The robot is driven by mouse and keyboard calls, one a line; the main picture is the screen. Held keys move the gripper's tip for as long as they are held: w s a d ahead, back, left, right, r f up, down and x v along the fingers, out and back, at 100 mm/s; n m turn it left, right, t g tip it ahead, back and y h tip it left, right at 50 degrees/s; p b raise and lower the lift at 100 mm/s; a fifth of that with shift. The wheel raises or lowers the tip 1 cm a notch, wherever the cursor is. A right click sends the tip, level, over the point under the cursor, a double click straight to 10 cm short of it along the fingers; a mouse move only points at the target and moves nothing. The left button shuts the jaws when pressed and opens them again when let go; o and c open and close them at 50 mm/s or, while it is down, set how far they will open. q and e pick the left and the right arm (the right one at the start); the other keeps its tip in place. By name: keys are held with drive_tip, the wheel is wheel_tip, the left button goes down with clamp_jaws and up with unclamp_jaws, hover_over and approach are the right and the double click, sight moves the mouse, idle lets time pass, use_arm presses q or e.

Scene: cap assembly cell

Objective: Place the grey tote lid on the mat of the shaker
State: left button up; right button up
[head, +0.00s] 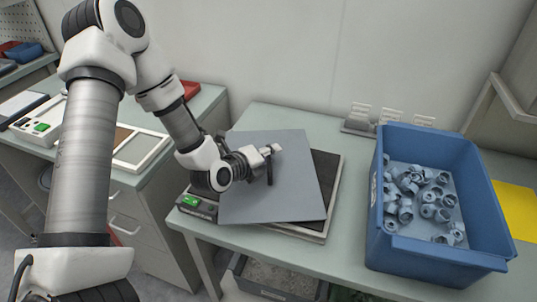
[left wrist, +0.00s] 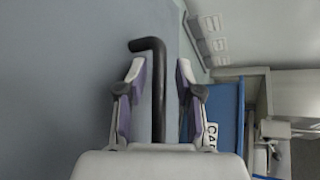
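The grey tote lid (head: 290,195) is a flat grey sheet lying over the shaker's dark mat (head: 326,170). It is turned slightly against the mat and reaches past its left side, leaving a dark strip bare at the right. I cannot tell if it touches the mat everywhere. My left gripper (head: 273,159) is over the lid at its black handle. In the left wrist view the handle (left wrist: 158,90) stands between the two spread fingers (left wrist: 157,85), with gaps visible on both sides. The lid's surface (left wrist: 60,80) fills the left there. My right gripper is not seen.
A blue tote (head: 430,247) with several grey caps stands to the right, near a yellow sheet (head: 517,208). A bin (head: 275,279) is below the bench.

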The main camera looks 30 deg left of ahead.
use_arm(q)
drive_tip(key=shift+s+r, duration=0.1)
drive_tip(key=shift+r, duration=0.05)
drive_tip(key=p+v, duration=0.1)
drive_tip(key=v, duration=0.4)
drive_tip(key=shift+r+p, duration=0.2)
drive_tip(key=shift+p, duration=0.2)
drive_tip(key=p+v, duration=0.6)
drive_tip(key=p, duration=0.3)
drive_tip(key=shift+r, duration=0.15)
drive_tip(key=shift+s+p, duration=0.4)
drive_tip(key=shift+p, duration=0.2)
